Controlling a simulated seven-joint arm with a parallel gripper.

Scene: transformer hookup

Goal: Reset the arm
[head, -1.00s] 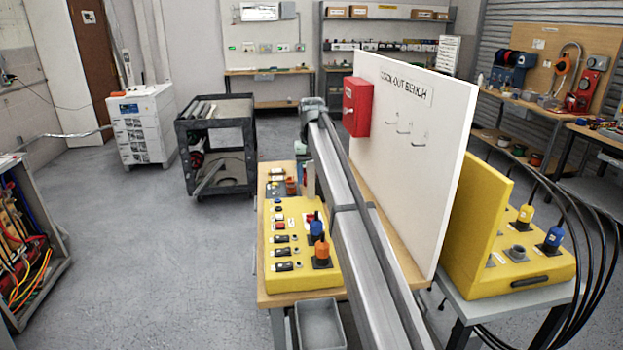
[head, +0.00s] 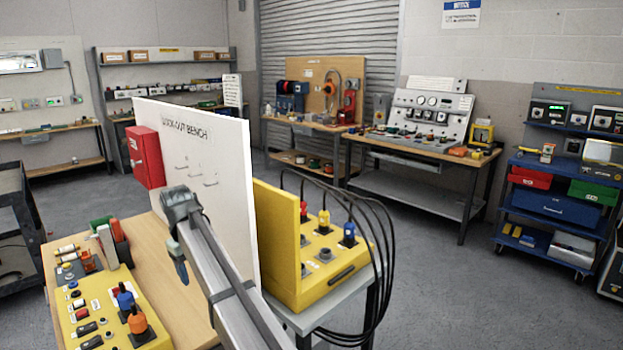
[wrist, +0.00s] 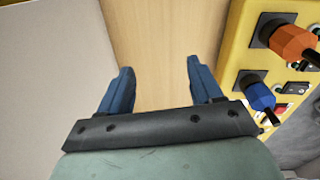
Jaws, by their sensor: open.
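My gripper (wrist: 160,85) is open in the wrist view, its two blue fingers apart with nothing between them. Bare wooden bench top (wrist: 150,30) lies beyond the fingers. In the head view my gripper (head: 183,272) hangs above the wooden bench (head: 165,262), between the yellow panel (head: 98,315) and the white lock-out board (head: 200,165). The yellow panel carries a blue plug (head: 125,297) and an orange plug (head: 138,322). In the wrist view the orange plug (wrist: 293,38) and blue plug (wrist: 257,93) are right of the fingers, apart from them.
A red box (head: 146,158) is fixed to the white board, with hooks beside it. Right of the board stands a second yellow panel (head: 330,285) with plugs and looping black cables (head: 385,250). A dark cart (head: 22,225) is at left. Open floor (head: 455,275) lies at right.

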